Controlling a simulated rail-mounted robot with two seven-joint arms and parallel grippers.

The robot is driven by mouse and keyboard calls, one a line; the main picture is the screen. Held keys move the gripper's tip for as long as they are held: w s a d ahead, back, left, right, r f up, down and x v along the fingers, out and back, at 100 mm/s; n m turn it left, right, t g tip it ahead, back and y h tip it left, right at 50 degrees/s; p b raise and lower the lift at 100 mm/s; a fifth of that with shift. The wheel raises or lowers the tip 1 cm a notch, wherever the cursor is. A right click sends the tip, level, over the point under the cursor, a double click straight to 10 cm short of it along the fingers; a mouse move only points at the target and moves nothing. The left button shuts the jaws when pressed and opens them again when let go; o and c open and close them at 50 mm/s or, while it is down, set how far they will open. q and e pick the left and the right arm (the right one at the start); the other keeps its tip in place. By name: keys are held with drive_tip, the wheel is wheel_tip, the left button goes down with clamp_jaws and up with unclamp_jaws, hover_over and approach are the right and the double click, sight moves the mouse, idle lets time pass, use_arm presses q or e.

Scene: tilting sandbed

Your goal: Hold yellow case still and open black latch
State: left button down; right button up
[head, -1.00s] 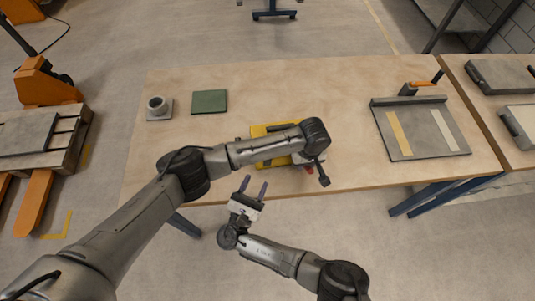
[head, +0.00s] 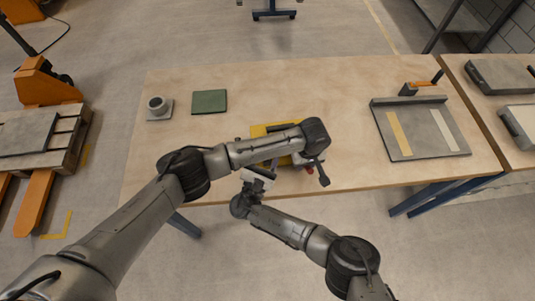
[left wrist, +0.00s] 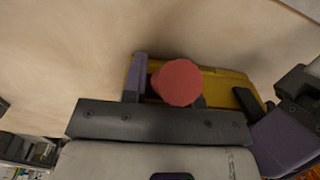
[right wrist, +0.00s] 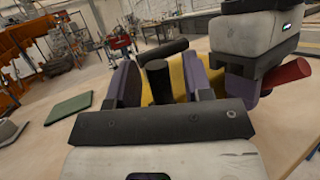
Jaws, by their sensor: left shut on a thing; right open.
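The yellow case (head: 258,130) lies near the table's front edge, partly hidden under my left arm. My left gripper (head: 302,160) is at the case's right side, shut on a red handle (left wrist: 180,82), which also shows in the right wrist view (right wrist: 287,76). My right gripper (head: 262,168) is at the case's front, fingertips hidden in the head view. In the right wrist view its open fingers (right wrist: 160,82) stand either side of a black upright peg, seemingly the latch (right wrist: 157,78), in front of the yellow case (right wrist: 177,78). I cannot tell whether they touch it.
A green pad (head: 209,102) and a grey cup on a plate (head: 158,107) are at the table's back left. A grey board with strips (head: 420,130) is at right. The wooden table (head: 330,90) is clear behind the case. My two grippers are close together.

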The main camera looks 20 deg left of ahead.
drive_tip(key=shift+c, duration=0.3)
clamp_jaws()
drive_tip(key=shift+s+d+f+m+t+h, duration=0.2)
drive_tip(key=shift+s+m+t+h, duration=0.25)
drive_tip(key=shift+m+h, duration=0.3)
drive_tip(key=shift+s+d+f+m+t+h, duration=0.1)
drive_tip(key=shift+s+d+m+t+h, duration=0.3)
drive_tip(key=shift+m+h, duration=0.35)
drive_tip(key=shift+s+d+f+m+t+h, duration=0.15)
drive_tip(key=shift+s+m+t+h, duration=0.35)
drive_tip(key=shift+m, duration=0.4)
drive_tip(key=shift+w, duration=0.1)
drive_tip(key=shift+o, duration=0.3)
unclamp_jaws()
